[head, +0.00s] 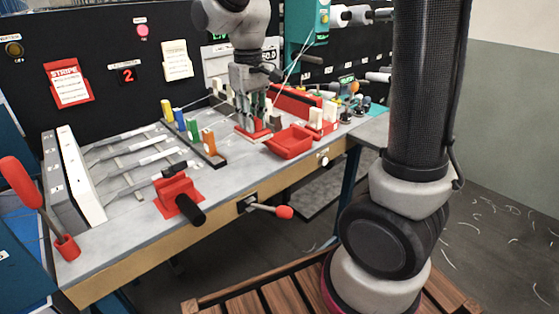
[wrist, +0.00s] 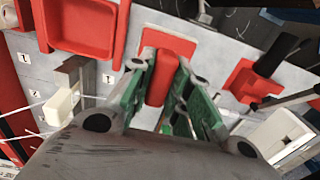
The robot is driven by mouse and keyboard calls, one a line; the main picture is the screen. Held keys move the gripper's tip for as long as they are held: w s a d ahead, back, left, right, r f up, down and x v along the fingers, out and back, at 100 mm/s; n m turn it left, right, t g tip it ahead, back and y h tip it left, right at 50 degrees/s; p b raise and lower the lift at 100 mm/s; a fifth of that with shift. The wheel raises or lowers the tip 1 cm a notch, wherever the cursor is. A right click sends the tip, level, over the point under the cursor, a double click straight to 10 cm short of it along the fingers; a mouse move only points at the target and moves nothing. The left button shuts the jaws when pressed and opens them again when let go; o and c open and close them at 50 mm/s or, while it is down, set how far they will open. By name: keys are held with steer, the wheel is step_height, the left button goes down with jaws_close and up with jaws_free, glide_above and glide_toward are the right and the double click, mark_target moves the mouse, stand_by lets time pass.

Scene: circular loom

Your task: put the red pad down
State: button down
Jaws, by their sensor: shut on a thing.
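The red pad (wrist: 168,43) shows in the wrist view as a flat red piece with an upright red part between my finger pads. My gripper (wrist: 161,84) is shut on that upright part, with a green-faced finger on each side. In the head view my gripper (head: 252,116) points down over the worktable (head: 135,212), and the red pad (head: 245,136) shows low at its fingertips. The pad is at or just above the grey table top; I cannot tell whether it touches. The fingers hide part of it.
A red tray (head: 290,143) stands close to the right of my gripper. A rack with coloured blocks (head: 208,141) is close on the left. A red clamp with a black handle (head: 178,192) stands nearer the front edge. Grey table top between clamp and tray is bare.

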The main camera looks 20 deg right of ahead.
step_height(320, 180, down, 9)
steer(key=shift+d+f, duration=0.1)
stand_by(0.3)
steer(key=c, duration=1.3)
jaws_free()
steer(key=shift+f, duration=0.15)
step_height(320, 180, up, 12)
steer(key=shift+r, duration=0.2)
steer(key=s+d+r+m+t, duration=0.1)
steer(key=s+d, duration=0.4)
steer(key=s, duration=0.1)
steer(key=s+d+r+m+t, duration=0.1)
steer(key=s+d+t, duration=0.1)
steer(key=s+d, duration=0.3)
steer(key=s+d+r+m+t, duration=0.1)
steer(key=s+d, duration=0.3)
steer(key=s, duration=0.4)
steer(key=shift+d+m, duration=0.3)
steer(key=shift+d, duration=0.1)
